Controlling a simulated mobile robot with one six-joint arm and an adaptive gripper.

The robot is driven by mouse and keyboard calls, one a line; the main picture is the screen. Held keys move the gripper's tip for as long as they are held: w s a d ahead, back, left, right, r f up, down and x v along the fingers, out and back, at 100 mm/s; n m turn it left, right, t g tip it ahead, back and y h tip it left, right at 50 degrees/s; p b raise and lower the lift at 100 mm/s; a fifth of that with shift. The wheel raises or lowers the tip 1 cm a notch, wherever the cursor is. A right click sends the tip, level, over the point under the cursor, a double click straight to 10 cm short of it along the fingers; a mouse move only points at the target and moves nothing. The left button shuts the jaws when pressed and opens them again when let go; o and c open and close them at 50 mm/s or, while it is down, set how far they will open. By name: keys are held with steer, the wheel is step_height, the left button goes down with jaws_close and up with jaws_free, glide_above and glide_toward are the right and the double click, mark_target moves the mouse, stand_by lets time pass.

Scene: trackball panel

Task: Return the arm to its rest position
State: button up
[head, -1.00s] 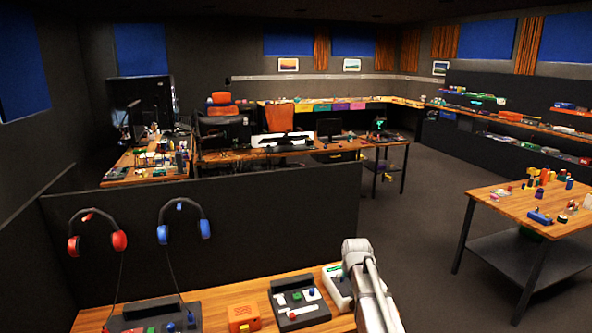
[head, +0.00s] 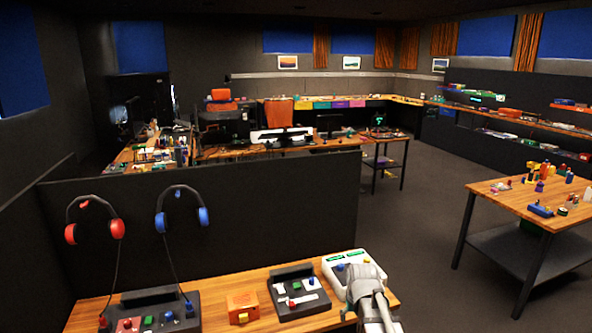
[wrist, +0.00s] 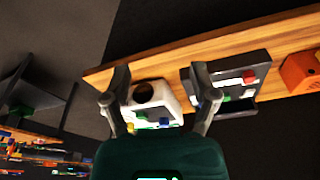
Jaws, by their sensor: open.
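My gripper (wrist: 160,72) is open and empty in the wrist view, its two dark fingers spread apart. Beyond them lies a white panel (wrist: 170,98) with a dark round ball, blue, green and yellow parts. In the head view the same white panel (head: 336,262) lies at the right end of the near wooden bench (head: 220,285), with green displays along its back. My grey arm reaches up from the bottom and covers the panel's front right part. I cannot tell the exact gap between gripper and panel.
Left of the panel stand a dark panel (head: 284,302) with a slider and knobs, an orange box (head: 242,304) and another dark control panel (head: 160,319). A dark partition (head: 270,215) with two hung headphones rises behind the bench.

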steer(key=s+f+g+b, duration=0.2)
steer(key=s+f+b, duration=0.1)
steer(key=s, duration=1.1)
steer(key=shift+f, duration=0.7)
